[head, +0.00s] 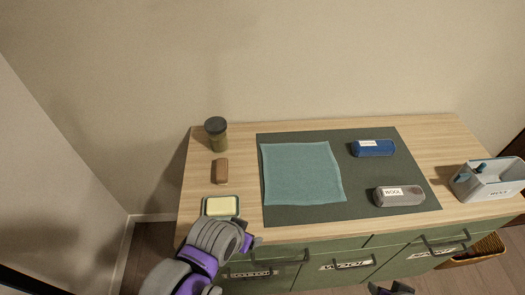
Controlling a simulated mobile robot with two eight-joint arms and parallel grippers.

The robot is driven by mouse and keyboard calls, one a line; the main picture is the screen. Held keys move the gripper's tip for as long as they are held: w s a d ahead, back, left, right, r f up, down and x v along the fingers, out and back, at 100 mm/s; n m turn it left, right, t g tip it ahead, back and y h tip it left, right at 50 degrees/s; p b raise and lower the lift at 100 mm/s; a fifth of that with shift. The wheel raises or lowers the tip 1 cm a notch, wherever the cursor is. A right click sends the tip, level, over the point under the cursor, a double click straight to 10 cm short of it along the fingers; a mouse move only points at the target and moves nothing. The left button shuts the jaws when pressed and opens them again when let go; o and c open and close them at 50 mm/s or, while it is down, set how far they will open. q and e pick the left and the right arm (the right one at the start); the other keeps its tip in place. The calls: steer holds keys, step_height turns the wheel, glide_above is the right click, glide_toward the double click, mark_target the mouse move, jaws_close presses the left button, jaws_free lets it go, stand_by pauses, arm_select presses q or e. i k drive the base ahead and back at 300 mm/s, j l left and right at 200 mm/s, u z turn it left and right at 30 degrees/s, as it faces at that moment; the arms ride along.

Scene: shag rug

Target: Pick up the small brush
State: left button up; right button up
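A small brown oblong item (221,170) lies near the left end of the wooden counter. It looks like the small brush, but its bristles cannot be made out. It sits between a dark-lidded jar (217,134) and a yellow block in a green-rimmed dish (221,206). My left gripper (251,243) is at the counter's front left edge, nearer to me than the dish and apart from the brown item. My own arm partly hides it, so its opening does not show. Only dark tips of what seems my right gripper (393,289) show at the bottom edge, in front of the drawers.
A dark mat (300,213) covers the middle, with a teal cloth (298,172), a blue roll-shaped case (373,148) and a grey one labelled WOOL (399,196). A grey caddy (490,180) stands at the right end. Green drawers with handles (354,264) are below. A wall stands behind.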

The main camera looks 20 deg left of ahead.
mark_target(221, 170)
steer(key=u, duration=1.3)
